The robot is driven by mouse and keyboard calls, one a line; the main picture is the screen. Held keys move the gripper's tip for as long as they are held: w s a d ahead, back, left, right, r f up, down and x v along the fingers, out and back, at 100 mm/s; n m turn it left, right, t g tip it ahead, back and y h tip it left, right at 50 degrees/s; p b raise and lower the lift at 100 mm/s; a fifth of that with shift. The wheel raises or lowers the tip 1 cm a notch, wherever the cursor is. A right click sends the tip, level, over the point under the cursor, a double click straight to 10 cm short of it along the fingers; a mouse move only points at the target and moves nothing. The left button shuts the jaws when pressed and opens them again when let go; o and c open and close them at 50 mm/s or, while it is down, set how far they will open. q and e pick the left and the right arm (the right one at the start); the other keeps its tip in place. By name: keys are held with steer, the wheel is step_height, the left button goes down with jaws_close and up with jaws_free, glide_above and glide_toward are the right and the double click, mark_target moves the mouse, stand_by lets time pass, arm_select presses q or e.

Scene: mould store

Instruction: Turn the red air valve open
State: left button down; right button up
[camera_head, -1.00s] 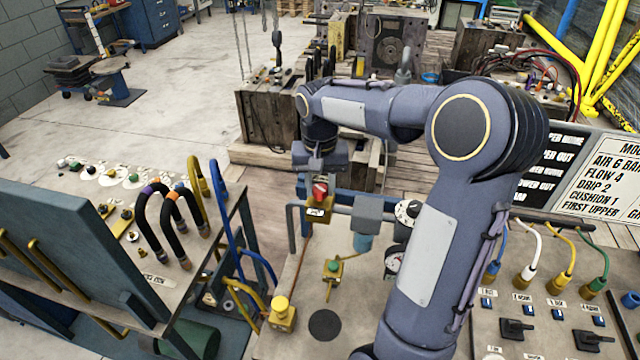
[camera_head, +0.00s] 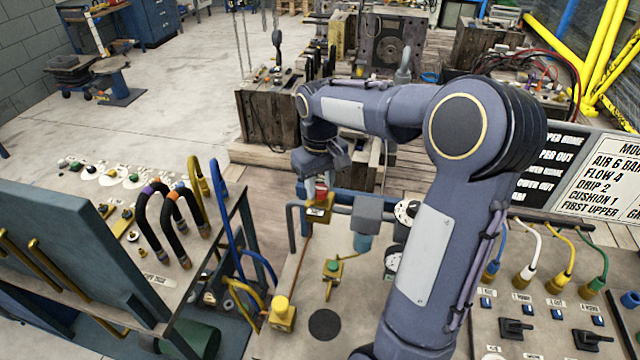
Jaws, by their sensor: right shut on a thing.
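The red air valve (camera_head: 319,192) sits on a brass-coloured body (camera_head: 318,213) in the grey pipe near the middle of the camera_head view. My right gripper (camera_head: 318,182) comes down from above and is shut on the red valve's handle. The gripper covers the top of the handle, so its exact angle is hard to tell. My left gripper is not in view.
Right of the valve are a grey regulator with a blue bowl (camera_head: 362,243) and round gauges (camera_head: 404,212). A green-topped valve (camera_head: 332,268) and a yellow-topped one (camera_head: 281,308) stand nearer. Cable loops (camera_head: 163,225) stand on the left bench.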

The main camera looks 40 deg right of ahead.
mark_target(320, 188)
stand_by(0.3)
steer(key=o, duration=1)
steer(key=shift+c, duration=0.2)
step_height(320, 188, up, 8)
steer(key=shift+f+b, duration=0.1)
steer(key=shift+b, duration=0.4)
